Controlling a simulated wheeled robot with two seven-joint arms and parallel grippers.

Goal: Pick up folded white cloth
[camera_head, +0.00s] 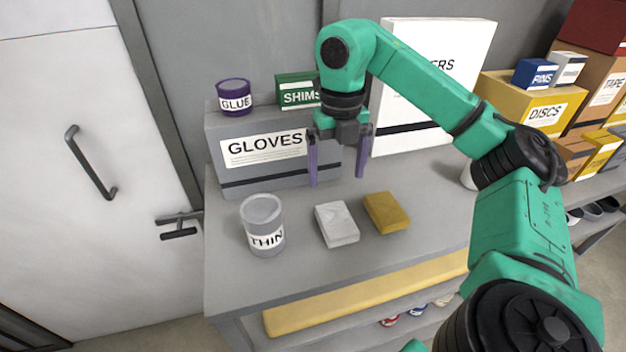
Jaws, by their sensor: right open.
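The folded white cloth (337,224) lies flat on the grey shelf top, between a grey can and a yellow block. My right gripper (338,182) hangs pointing down, its two purple fingers apart with nothing between them. In the picture it is above and behind the cloth, in front of the grey GLOVES box, and not touching the cloth. My left gripper does not show.
The grey can (263,224) marked THIN stands left of the cloth. The yellow block (386,212) lies close on its right. The GLOVES box (232,180) stands behind, with a purple GLUE tin (233,93) on top. The shelf top's front strip is clear.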

